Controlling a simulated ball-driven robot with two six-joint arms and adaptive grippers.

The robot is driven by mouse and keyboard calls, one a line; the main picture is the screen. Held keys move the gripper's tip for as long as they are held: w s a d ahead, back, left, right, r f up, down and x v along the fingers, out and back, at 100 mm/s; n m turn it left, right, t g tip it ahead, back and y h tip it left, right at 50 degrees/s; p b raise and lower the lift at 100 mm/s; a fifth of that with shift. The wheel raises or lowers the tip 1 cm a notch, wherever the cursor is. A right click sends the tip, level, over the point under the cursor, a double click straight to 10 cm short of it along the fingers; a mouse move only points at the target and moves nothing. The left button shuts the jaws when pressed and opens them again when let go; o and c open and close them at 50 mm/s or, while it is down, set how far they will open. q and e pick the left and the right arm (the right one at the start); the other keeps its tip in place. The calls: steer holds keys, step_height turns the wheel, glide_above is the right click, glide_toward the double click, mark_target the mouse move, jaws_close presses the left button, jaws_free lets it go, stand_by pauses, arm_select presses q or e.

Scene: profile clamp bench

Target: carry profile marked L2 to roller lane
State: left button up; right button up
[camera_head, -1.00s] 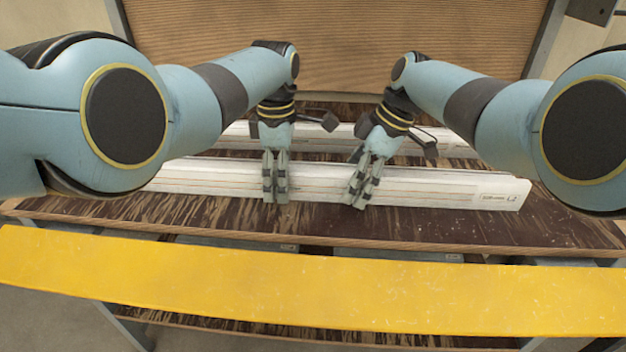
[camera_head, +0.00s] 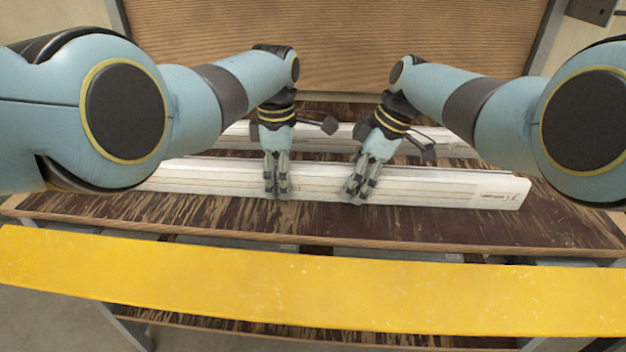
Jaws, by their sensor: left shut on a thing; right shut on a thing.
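A long white profile (camera_head: 430,188) with thin orange lines lies along the dark wooden bench, nearer to me than a second profile. A small label with a mark shows at its right end; the mark is too blurred to read now, though it looked like L2 a second before. My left gripper (camera_head: 277,190) is shut on this profile left of its middle. My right gripper (camera_head: 355,192) is shut on it a little right of the middle, tilted. The profile's left end is hidden behind my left arm. I cannot make out a roller lane.
A second white profile (camera_head: 330,137) lies behind, partly hidden by my grippers. The bench top (camera_head: 200,210) has a bare strip in front. A yellow band (camera_head: 300,285) runs across the near side. A ribbed brown panel (camera_head: 340,45) stands at the back.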

arm_select(q)
steer(key=shift+c, duration=0.8)
arm_select(e)
steer(key=shift+c, duration=0.8)
